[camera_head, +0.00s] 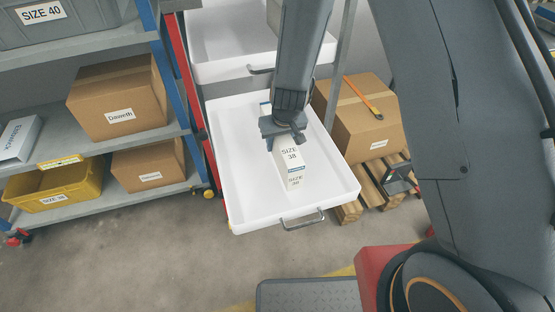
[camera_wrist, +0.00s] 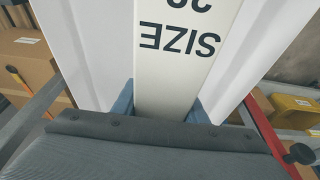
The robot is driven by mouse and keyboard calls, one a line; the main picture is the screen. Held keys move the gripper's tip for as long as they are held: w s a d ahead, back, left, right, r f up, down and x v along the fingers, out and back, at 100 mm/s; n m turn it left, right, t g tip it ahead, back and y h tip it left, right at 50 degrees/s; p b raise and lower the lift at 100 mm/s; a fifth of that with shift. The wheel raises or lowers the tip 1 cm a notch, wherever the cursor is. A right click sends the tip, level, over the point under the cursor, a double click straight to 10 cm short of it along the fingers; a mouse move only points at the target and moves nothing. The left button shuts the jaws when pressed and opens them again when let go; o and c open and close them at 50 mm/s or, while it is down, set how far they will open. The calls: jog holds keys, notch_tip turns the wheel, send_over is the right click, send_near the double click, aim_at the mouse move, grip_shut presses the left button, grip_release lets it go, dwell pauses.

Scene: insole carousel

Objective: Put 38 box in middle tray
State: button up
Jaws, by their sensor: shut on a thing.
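The white size 38 box (camera_head: 291,156) is long and narrow, with "SIZE 38" on its top and end. It is over the white middle tray (camera_head: 238,190), which is pulled out and has a metal handle at its front. My gripper (camera_head: 284,133) is shut on the box from above. In the wrist view the box (camera_wrist: 185,70) lies between the two bluish fingers (camera_wrist: 165,105). Its underside is hidden, so I cannot tell whether it touches the tray floor.
Another white tray (camera_head: 222,72) is above and behind. A blue shelf rack with cardboard boxes (camera_head: 115,103) and a yellow bin (camera_head: 80,192) stands left. A cardboard box (camera_head: 365,135) on a pallet stands right of the tray. The tray's left part is clear.

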notch_tip(320, 180, down, 3)
jog(key=shift+f+b, duration=0.15)
jog(key=shift+b, duration=1)
jog(key=shift+f+b, duration=0.6)
jog(key=shift+f, duration=1.65)
jog(key=shift+f, duration=0.1)
jog(key=o, duration=1.1)
jog(key=shift+o, duration=0.2)
